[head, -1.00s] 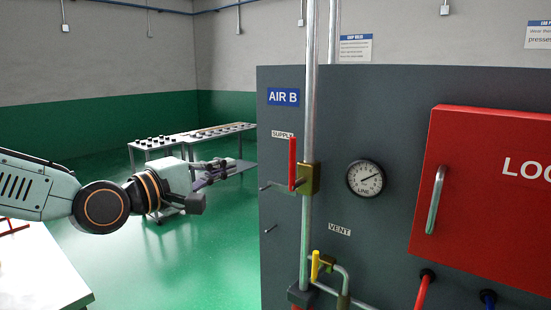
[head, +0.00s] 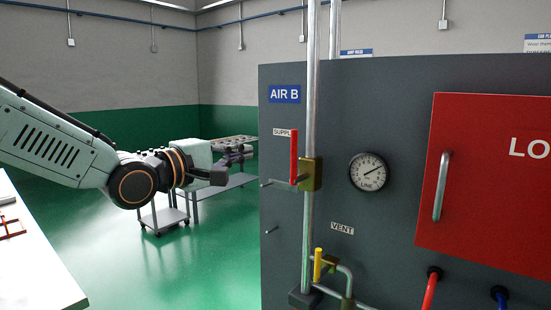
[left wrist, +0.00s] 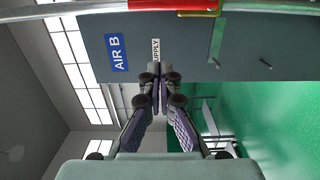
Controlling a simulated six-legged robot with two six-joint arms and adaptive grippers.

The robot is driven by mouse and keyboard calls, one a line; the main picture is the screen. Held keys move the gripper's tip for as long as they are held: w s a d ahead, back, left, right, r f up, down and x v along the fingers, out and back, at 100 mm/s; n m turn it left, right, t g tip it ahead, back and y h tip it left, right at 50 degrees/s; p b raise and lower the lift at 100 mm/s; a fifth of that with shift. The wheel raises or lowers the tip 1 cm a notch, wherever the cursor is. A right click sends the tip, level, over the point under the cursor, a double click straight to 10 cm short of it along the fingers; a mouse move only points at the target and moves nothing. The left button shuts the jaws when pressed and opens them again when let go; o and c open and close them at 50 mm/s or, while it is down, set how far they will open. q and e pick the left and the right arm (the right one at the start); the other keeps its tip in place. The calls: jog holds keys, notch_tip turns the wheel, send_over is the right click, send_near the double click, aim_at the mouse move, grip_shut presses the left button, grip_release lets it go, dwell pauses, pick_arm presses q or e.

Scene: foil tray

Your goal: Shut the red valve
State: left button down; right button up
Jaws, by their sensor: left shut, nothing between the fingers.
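The red valve handle (head: 294,157) stands upright, along the vertical pipe, at the label SUPPLY. Its brass body (head: 312,174) sits on that pipe. In the left wrist view the red handle (left wrist: 190,5) lies along the top edge, partly cut off. My left gripper (head: 243,151) is to the left of the handle, apart from it, with its fingers together and empty. In the left wrist view the closed fingertips (left wrist: 159,75) appear in front of the panel near the SUPPLY label, below the handle in the picture. My right gripper is not in view.
A smaller yellow valve handle (head: 318,264) sits lower on the pipework by the VENT label. A gauge (head: 369,172) and a red box (head: 485,185) are to the right on the grey panel (head: 400,110). Two short pegs stick out left of the pipe. A trolley stands behind my left arm.

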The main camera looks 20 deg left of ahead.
aim_at(294, 158)
pick_arm(q)
jog(key=w+d+p, duration=0.1)
jog(key=w+d, duration=0.3)
jog(key=d, duration=0.2)
jog(key=shift+w, duration=0.35)
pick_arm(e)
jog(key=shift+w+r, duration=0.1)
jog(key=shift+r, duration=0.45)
